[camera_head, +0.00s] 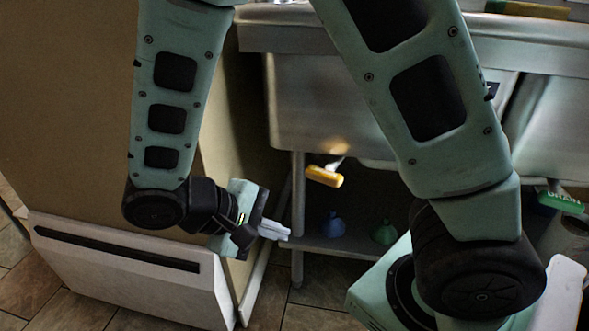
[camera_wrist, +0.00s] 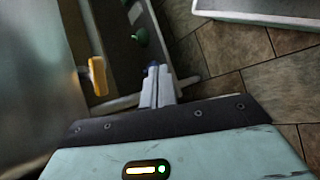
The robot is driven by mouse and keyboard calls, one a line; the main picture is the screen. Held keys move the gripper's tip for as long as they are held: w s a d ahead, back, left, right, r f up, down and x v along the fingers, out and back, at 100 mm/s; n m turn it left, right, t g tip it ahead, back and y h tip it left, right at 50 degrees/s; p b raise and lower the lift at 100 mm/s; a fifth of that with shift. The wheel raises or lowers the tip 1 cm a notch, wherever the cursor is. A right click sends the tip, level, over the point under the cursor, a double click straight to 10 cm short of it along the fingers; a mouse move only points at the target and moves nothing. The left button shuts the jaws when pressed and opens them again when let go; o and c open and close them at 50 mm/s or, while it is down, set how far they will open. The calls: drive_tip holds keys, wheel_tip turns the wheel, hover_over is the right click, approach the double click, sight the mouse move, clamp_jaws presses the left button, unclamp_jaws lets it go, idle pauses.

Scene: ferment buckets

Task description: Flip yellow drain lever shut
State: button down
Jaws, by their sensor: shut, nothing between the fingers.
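The yellow drain lever (camera_head: 324,176) sticks out below the front of the metal sink, tilted slightly down to the right. It also shows in the wrist view (camera_wrist: 97,75), to the left of my fingers. My gripper (camera_head: 287,236) is shut and empty, its fingers together. In the head view it is left of the lever and lower, apart from it. The fingertips show in the wrist view (camera_wrist: 158,72). The valve behind the lever is mostly hidden.
A metal sink (camera_head: 330,118) is above on legs. A lower shelf (camera_head: 340,248) holds a blue bag-like item (camera_head: 333,225) and a green one (camera_head: 383,232). A brown cabinet side (camera_head: 70,110) and white appliance (camera_head: 130,272) stand left.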

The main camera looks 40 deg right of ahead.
drive_tip(key=w+d+m+t+h, duration=0.2)
drive_tip(key=w+d+t+h, duration=0.2)
drive_tip(key=w+h, duration=0.5)
drive_tip(key=shift+w+m, duration=0.3)
drive_tip(key=shift+w, duration=0.35)
drive_tip(key=shift+r, duration=0.1)
drive_tip(key=shift+w+d+b, duration=0.15)
drive_tip(key=shift+d+b, duration=0.65)
drive_tip(key=shift+d, duration=1.7)
drive_tip(key=shift+w+d+b, duration=0.15)
drive_tip(key=shift+d+b, duration=0.65)
drive_tip(key=shift+d, duration=1.7)
